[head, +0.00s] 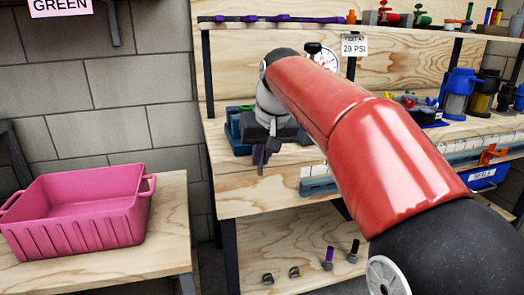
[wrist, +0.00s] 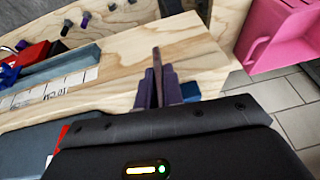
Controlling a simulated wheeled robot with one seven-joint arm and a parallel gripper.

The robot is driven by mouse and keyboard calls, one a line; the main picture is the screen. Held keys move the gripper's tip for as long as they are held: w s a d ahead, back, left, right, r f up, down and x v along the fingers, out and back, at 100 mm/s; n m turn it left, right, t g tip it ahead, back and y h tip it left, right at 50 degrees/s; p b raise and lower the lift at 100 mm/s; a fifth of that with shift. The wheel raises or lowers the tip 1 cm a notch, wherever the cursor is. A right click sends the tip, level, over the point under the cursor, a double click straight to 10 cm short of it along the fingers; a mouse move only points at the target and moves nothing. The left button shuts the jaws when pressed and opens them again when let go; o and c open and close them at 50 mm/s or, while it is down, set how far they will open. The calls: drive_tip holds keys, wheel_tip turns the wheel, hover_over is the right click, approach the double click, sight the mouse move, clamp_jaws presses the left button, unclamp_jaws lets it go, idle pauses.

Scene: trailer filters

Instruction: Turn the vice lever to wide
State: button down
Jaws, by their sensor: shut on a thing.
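The blue-teal vice (head: 236,132) sits at the left front corner of the wooden workbench, partly hidden behind my gripper. A bit of blue, likely the vice, also shows in the wrist view (wrist: 190,92). My gripper (head: 268,146) is at the vice's front, by the bench edge. A purple lever (head: 259,160) hangs down at my gripper, below the bench top. In the wrist view my gripper (wrist: 155,85) is shut on the lever, with narrow upright purple-grey parts close together. Which of these are finger and which are lever is hard to tell. The lever's pivot is hidden.
A pink bin (head: 75,215) stands on a separate table at left; it also shows in the wrist view (wrist: 280,35). Coloured filter housings (head: 458,92) stand on the bench at right. A gauge (head: 326,60) is partly behind my red arm. Small parts lie on the lower shelf (head: 300,255).

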drive_tip(key=h, duration=0.1)
drive_tip(key=h+p, duration=0.1)
drive_tip(key=n+t+h, duration=0.1)
drive_tip(key=h, duration=0.1)
drive_tip(key=shift+s+a+p, duration=0.1)
drive_tip(key=shift+a+p, duration=0.15)
drive_tip(key=shift+p, duration=0.05)
drive_tip(key=t+h, duration=0.1)
drive_tip(key=h, duration=0.1)
drive_tip(key=n+t+h, duration=0.1)
drive_tip(key=h, duration=0.1)
drive_tip(key=shift+a+f, duration=0.15)
drive_tip(key=shift+f, duration=0.05)
drive_tip(key=n+t+h+b, duration=0.1)
drive_tip(key=h, duration=0.1)
drive_tip(key=t+h+b, duration=0.1)
drive_tip(key=h+b, duration=0.1)
drive_tip(key=h, duration=0.1)
drive_tip(key=n+t+h+b, duration=0.1)
drive_tip(key=t+h+b, duration=0.1)
drive_tip(key=shift+a+f+n+h, duration=0.1)
drive_tip(key=shift+f+n+h, duration=0.2)
drive_tip(key=shift+h, duration=0.4)
drive_tip(key=c, duration=1.5)
unclamp_jaws()
drive_tip(key=shift+s, duration=0.1)
drive_tip(key=v, duration=0.7)
drive_tip(key=shift+s+a, duration=0.2)
drive_tip(key=shift+s, duration=0.1)
